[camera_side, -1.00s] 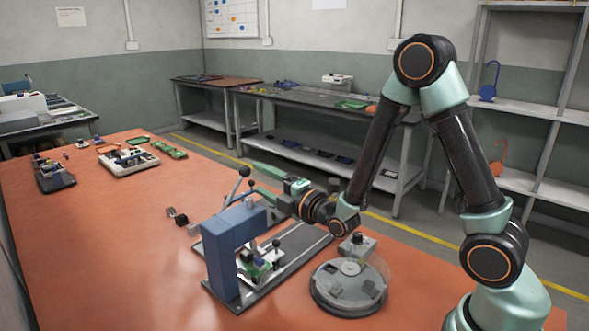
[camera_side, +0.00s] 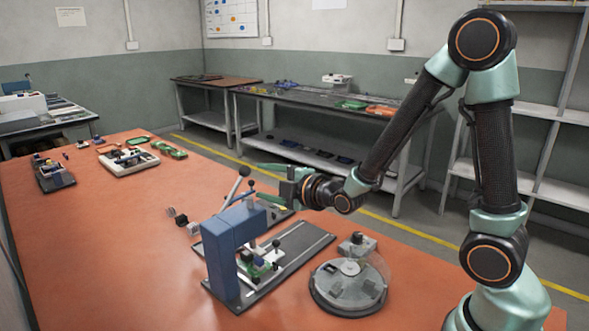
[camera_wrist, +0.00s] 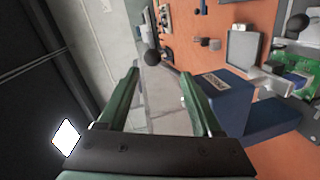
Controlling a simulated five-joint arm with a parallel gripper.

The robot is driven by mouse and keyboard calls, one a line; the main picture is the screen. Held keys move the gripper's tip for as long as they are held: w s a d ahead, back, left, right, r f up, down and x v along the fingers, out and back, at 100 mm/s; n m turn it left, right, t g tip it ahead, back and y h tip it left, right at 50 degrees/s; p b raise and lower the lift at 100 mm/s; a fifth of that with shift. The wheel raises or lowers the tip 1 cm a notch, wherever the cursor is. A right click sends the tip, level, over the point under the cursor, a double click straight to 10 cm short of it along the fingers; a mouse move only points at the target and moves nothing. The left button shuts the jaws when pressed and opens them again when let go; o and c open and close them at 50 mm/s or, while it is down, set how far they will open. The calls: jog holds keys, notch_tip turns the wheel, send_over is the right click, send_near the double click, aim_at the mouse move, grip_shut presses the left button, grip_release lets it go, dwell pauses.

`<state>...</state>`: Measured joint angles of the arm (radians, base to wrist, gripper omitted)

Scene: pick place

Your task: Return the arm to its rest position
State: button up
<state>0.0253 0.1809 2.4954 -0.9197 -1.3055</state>
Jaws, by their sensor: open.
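My gripper (camera_wrist: 160,98) is open and empty in the wrist view, with its two green fingers spread apart. In the side view, my gripper (camera_side: 262,180) is raised above the table, behind and to the right of the blue press-like fixture (camera_side: 222,255). The fixture also shows in the wrist view (camera_wrist: 222,98), to the right of the fingers. A lever with a dark ball knob (camera_side: 244,171) stands up behind the fixture, close to the gripper in the picture. Whether they touch cannot be told.
A round grey dish (camera_side: 345,300) with a clear cover stands right of the fixture, near a small grey block (camera_side: 357,245). The orange table (camera_side: 110,245) is clear at front left. A white tray (camera_side: 128,162) and green boards (camera_side: 170,150) lie at the far left.

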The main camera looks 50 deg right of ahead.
jog(key=s+r+m+g, duration=0.1)
jog(key=s+m+g, duration=0.4)
jog(key=s+m, duration=0.2)
jog(key=s+a+r+m+g, duration=0.1)
jog(key=s+m+g, duration=0.4)
jog(key=s, duration=0.7)
jog(key=r+m, duration=0.1)
jog(key=m, duration=0.1)
jog(key=shift+s+r+m, duration=0.15)
jog(key=shift+r+m, duration=0.1)
jog(key=shift+m, duration=0.05)
